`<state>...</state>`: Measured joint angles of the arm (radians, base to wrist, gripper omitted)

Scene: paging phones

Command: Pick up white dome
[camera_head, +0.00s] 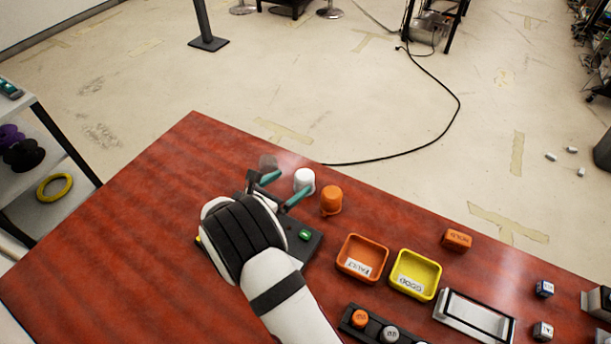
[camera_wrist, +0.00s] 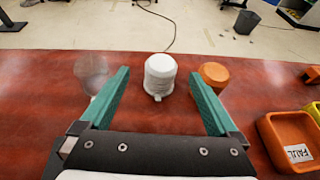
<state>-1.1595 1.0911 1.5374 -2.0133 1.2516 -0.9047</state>
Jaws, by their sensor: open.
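The white dome (camera_head: 304,180) stands near the far edge of the red-brown table, just beyond my gripper. In the wrist view the white dome (camera_wrist: 160,74) is upright and lies ahead, between the lines of the two green fingers. My gripper (camera_head: 282,188) is open and empty, and its fingers (camera_wrist: 160,92) spread on either side of the dome's line without visible contact. An orange dome (camera_head: 331,199) stands close to the right of the white one. A translucent grey dome (camera_head: 268,163) stands to the left, partly hidden by the left finger in the wrist view.
An orange tray (camera_head: 377,243) and a yellow tray (camera_head: 433,261) sit to the right. A dark base with a green button (camera_head: 305,235) lies beside my gripper. A rack with knobs (camera_head: 370,336), a metal-framed holder (camera_head: 478,312) and small blocks are nearer right. The table's left side is clear.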

